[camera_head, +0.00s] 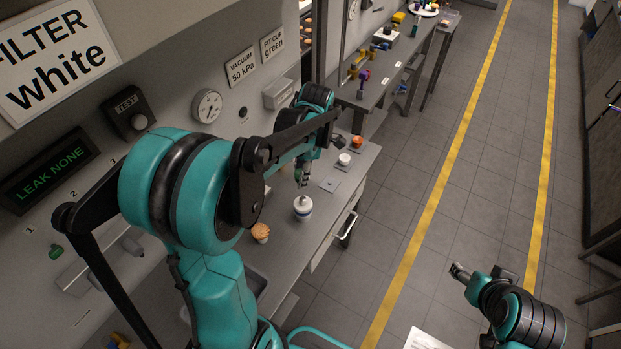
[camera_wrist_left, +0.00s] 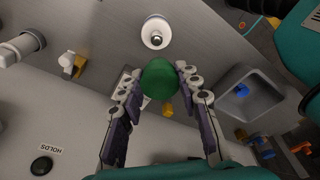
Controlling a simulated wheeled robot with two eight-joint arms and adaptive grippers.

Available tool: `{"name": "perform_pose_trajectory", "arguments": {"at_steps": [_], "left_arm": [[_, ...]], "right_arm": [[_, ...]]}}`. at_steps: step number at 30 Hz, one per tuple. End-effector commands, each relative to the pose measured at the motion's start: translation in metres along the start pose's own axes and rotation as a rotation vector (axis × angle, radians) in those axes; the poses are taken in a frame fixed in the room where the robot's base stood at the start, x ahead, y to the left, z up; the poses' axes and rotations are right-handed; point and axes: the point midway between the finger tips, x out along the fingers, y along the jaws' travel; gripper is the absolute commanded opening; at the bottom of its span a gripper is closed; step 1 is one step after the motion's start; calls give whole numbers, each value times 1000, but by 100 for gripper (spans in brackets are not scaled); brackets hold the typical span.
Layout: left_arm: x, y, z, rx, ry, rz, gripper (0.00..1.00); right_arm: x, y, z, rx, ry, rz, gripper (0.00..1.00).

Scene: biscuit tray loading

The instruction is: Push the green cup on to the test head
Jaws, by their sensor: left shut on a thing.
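My left gripper (camera_head: 303,172) is over the bench. In the left wrist view its fingers (camera_wrist_left: 160,84) are shut on the rounded green cup (camera_wrist_left: 160,78). A white round piece with a metal centre (camera_wrist_left: 155,32), apparently the test head, is just beyond the cup, and a gap shows between them in the picture. In the head view, a white piece with a dark band (camera_head: 302,209) stands upright on the bench below the gripper. The cup cannot be made out there. My right gripper (camera_head: 460,271) is away over the floor at lower right; its fingers are too small to judge.
A biscuit-coloured piece (camera_head: 261,232) stands on the bench left of the white piece. A white cup-like piece (camera_head: 344,159) and an orange one (camera_head: 357,141) stand behind. The panel has a gauge (camera_head: 207,106), a leak display (camera_head: 48,172) and a green-cup sign (camera_head: 272,44).

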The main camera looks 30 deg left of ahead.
Motion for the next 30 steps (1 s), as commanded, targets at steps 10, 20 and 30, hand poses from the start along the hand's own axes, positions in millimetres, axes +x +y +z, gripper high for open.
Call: {"name": "perform_pose_trajectory", "arguments": {"at_steps": [10,20,30], "left_arm": [[0,0,0,3,0,1,22],[18,0,3,4,0,1,22],[51,0,8,4,0,1,22]], "right_arm": [[1,0,0,0,0,0,56],[13,0,9,0,0,0,56],[34,0,24,0,0,0,56]]}}
